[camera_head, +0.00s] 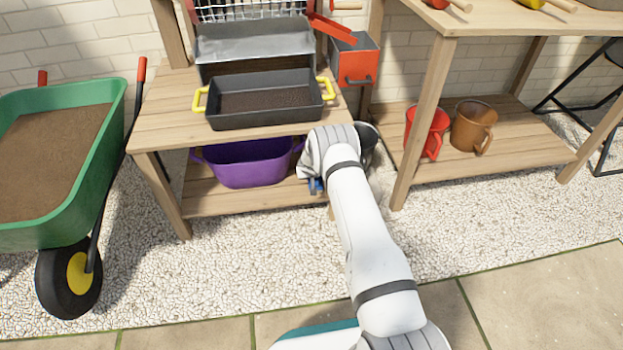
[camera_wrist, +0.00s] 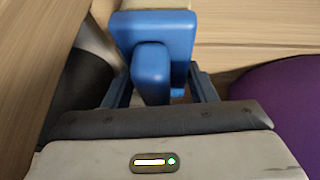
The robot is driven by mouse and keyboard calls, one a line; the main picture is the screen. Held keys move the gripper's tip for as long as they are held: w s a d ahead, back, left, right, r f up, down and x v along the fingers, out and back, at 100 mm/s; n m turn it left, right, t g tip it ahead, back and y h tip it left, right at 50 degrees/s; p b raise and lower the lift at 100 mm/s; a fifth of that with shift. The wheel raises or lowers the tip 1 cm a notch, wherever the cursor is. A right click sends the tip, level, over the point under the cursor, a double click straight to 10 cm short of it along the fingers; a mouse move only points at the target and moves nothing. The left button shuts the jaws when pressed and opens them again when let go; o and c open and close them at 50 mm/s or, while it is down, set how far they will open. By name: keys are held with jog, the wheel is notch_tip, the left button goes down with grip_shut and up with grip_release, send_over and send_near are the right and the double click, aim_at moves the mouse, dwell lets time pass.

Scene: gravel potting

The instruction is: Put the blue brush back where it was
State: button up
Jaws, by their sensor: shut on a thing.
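The blue brush (camera_wrist: 153,28) is held between the fingers of my gripper (camera_wrist: 160,84) in the wrist view; a pale band shows at its far end. In the head view only a small blue part of it (camera_head: 316,186) shows below my wrist. My gripper is shut on the brush at the front of the lower shelf (camera_head: 215,203) of the left bench. Much of the brush is hidden by my arm, and I cannot tell whether it touches the shelf.
A purple tub (camera_head: 245,164) stands left of my gripper and a dark grey bucket (camera_head: 368,142) right of it. A black tray with yellow handles (camera_head: 262,120) sits on the bench above. A green wheelbarrow (camera_head: 108,115) stands at left. The gravel in front is clear.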

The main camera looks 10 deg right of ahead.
jog(key=shift+f, duration=0.15)
jog(key=o, duration=0.9)
jog(key=shift+o, duration=0.2)
jog(key=shift+p, duration=0.65)
jog(key=v, duration=0.7)
jog(key=shift+s+a+r+p, duration=0.1)
jog(key=shift+a+r+p, duration=0.2)
jog(key=shift+r, duration=0.05)
